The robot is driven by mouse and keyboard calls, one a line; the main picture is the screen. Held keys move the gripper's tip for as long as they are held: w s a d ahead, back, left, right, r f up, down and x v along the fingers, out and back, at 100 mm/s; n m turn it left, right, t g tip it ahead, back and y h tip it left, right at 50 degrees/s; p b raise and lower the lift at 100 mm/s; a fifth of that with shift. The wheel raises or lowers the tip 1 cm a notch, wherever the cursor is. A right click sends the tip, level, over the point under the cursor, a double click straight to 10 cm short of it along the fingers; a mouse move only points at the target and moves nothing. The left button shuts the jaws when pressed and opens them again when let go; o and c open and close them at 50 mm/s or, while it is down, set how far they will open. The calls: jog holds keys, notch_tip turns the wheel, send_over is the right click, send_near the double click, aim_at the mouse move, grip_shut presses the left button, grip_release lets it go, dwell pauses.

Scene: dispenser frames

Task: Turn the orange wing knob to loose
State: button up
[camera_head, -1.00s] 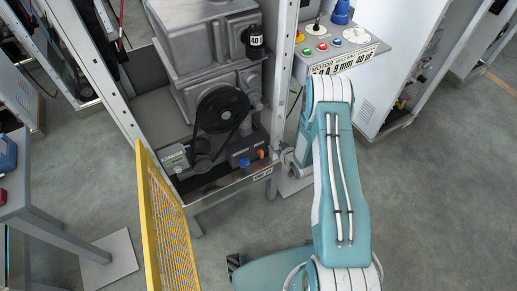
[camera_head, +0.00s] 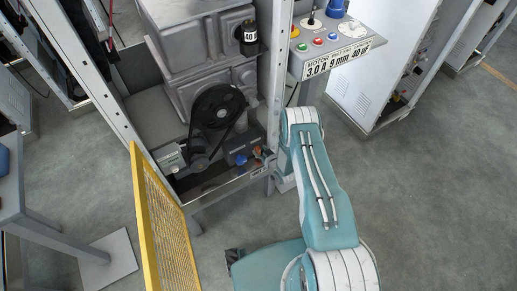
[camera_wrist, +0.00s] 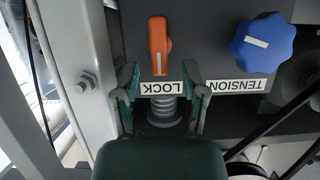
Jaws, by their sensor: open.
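The orange wing knob (camera_wrist: 159,45) sits on the dark panel, upper middle of the wrist view, its wing and white mark running up and down the picture. Below it is an upside-down LOCK label (camera_wrist: 162,89). My gripper (camera_wrist: 160,82) is open, its two green fingers apart on either side of the label. The fingertips are just short of the knob; nothing is between them but the label and a ribbed stem (camera_wrist: 164,112). In the head view the knob is small and partly hidden near the end of my arm.
A blue lobed knob (camera_wrist: 263,42) is right of the orange one, above a TENSION label (camera_wrist: 237,86). A white frame post (camera_wrist: 72,60) with a bolt stands close on the left. A black pulley (camera_head: 219,108) and belt are nearby. A yellow mesh guard (camera_head: 163,225) stands left of my arm.

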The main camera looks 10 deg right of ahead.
jog(key=shift+x, duration=1.05)
grip_shut()
